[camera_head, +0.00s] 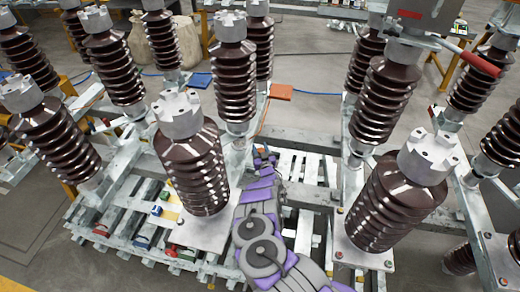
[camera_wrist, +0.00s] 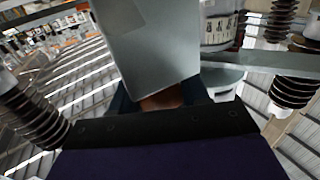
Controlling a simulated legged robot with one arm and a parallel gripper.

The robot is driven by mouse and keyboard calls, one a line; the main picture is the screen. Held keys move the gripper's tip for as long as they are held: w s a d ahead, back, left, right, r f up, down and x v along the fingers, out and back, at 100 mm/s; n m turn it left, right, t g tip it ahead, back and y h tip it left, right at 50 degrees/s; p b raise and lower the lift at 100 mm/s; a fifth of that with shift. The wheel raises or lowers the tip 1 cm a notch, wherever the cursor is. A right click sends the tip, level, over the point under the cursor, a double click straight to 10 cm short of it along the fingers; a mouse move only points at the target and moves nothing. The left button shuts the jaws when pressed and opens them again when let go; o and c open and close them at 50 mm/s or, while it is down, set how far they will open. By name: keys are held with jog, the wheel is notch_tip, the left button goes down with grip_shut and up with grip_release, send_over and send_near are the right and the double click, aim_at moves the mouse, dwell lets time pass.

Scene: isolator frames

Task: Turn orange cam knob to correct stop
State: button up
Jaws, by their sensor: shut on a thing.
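My grey and purple arm reaches between the insulator columns in the head view, with my gripper (camera_head: 265,154) at its far end, small and low among the frames. In the wrist view, the dark body of my gripper fills the bottom. An orange-brown patch, the orange cam knob (camera_wrist: 163,98), shows at the jaws just beneath a large grey metal block (camera_wrist: 145,45). My gripper is shut on it. Most of the knob is hidden by the block and the gripper, so its angle and its stops cannot be seen.
Ribbed brown insulators stand close on both sides, such as one at left (camera_head: 192,165) and one at right (camera_head: 395,205). An orange plate (camera_head: 281,92) lies beyond my gripper. A red-handled lever (camera_head: 480,63) is at upper right. Bare floor (camera_head: 318,45) shows at the back.

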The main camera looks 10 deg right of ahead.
jog(key=shift+c, duration=1.3)
jog(key=shift+r+n+y, duration=0.1)
jog(key=shift+n+y, duration=0.2)
jog(key=shift+y, duration=0.1)
jog(key=n+y, duration=0.1)
jog(key=y, duration=0.1)
jog(key=n+g+y, duration=0.1)
jog(key=n+y, duration=0.1)
jog(key=y, duration=0.1)
jog(key=shift+n+g+y, duration=0.3)
jog(key=shift+a+n+g+y+b, duration=0.15)
jog(key=shift+n+g+y+b, duration=0.65)
jog(key=shift+y, duration=0.4)
jog(key=n+g+y+b, duration=0.1)
jog(key=b, duration=0.1)
jog(key=n+g+y+b, duration=0.2)
jog(key=b, duration=0.1)
jog(key=shift+s+a+f+n+y+b, duration=0.2)
jog(key=shift+a+f+n+y+b, duration=0.1)
jog(key=shift+y, duration=0.1)
jog(key=n+g+y+b, duration=0.1)
jog(key=b, duration=0.1)
jog(key=shift+s+r+b, duration=0.1)
jog(key=shift+r+b, duration=0.05)
jog(key=shift+b, duration=0.15)
jog(key=shift+g, duration=0.4)
jog(key=shift+r+n+y+b, duration=0.15)
jog(key=shift+n+y+b, duration=0.15)
jog(key=shift+b, duration=0.3)
